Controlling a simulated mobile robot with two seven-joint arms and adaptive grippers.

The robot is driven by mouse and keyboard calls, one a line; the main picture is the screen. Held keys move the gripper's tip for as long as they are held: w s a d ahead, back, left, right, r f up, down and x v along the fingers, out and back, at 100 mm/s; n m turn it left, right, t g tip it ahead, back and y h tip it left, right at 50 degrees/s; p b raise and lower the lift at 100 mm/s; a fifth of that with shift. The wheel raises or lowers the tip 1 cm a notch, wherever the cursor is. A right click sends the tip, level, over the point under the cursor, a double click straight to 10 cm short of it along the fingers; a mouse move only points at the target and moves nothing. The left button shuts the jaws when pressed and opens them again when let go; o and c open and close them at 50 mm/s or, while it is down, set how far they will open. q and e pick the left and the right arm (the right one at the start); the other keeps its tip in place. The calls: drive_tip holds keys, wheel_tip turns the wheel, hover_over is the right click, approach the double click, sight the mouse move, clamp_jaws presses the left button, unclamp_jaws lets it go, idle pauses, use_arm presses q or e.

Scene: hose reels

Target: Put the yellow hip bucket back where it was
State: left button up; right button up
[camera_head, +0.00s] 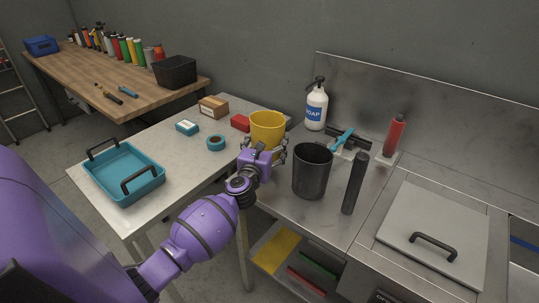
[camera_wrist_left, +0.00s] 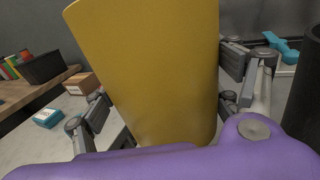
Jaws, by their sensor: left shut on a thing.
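The yellow bucket (camera_head: 267,125) is in the grip of my left gripper (camera_head: 265,155), whose fingers sit around its lower sides. In the head view it is near the joint between the white table and the steel counter. In the left wrist view the yellow bucket (camera_wrist_left: 155,70) fills the middle and leans slightly, with the gripper's fingers (camera_wrist_left: 165,110) on both sides. I cannot tell whether its base touches a surface. My right gripper is not in view.
A dark grey bin (camera_head: 312,173) and a black cylinder (camera_head: 354,184) stand on the steel counter (camera_head: 335,228) just right of the bucket. A soap bottle (camera_head: 315,108) is behind.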

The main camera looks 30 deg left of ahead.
use_arm(q)
wheel_tip(320, 180, down, 5)
drive_tip(key=shift+w+r+b, duration=0.1)
drive_tip(key=shift+b, duration=0.85)
drive_tip(key=shift+r, duration=0.2)
drive_tip(key=shift+f, duration=0.2)
drive_tip(key=o, duration=0.9)
drive_tip(key=shift+f, duration=0.1)
drive_tip(key=o, duration=0.3)
drive_tip(key=shift+o, duration=0.5)
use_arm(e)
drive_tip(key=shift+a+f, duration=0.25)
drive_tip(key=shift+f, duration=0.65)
use_arm(q)
drive_tip(key=shift+r, duration=0.2)
